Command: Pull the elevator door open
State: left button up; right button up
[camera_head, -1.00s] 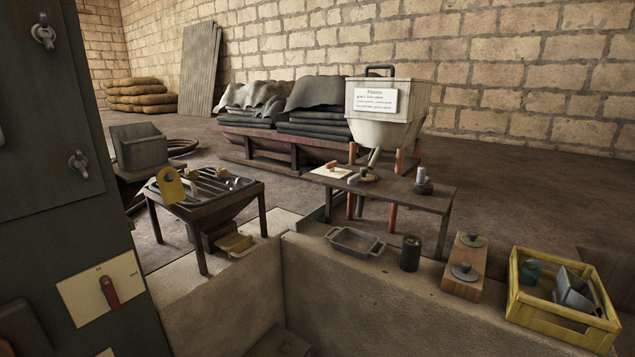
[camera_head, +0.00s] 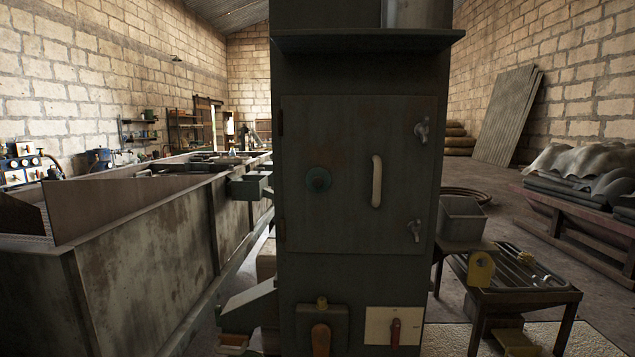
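The elevator (camera_head: 300,270) is a tall dark grey metal column standing in the middle of the view. Its door (camera_head: 345,215) is a square panel, lying flush and closed. A pale vertical handle (camera_head: 376,181) sits right of the door's centre. Two wing-nut latches, an upper one (camera_head: 422,131) and a lower one (camera_head: 415,230), sit at the door's right edge. Hinges show at its left edge. A round greenish knob (camera_head: 319,180) is left of the handle. Neither of my grippers is in view.
A long rusty metal tank (camera_head: 135,270) fills the left. Below the door are an orange lever (camera_head: 320,338) and a red lever on a cream plate (camera_head: 395,331). A low table (camera_head: 520,297) with a slotted top stands at right, beside a grey bin (camera_head: 462,219).

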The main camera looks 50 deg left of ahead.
aim_at(358, 182)
jog(key=u, duration=1.2)
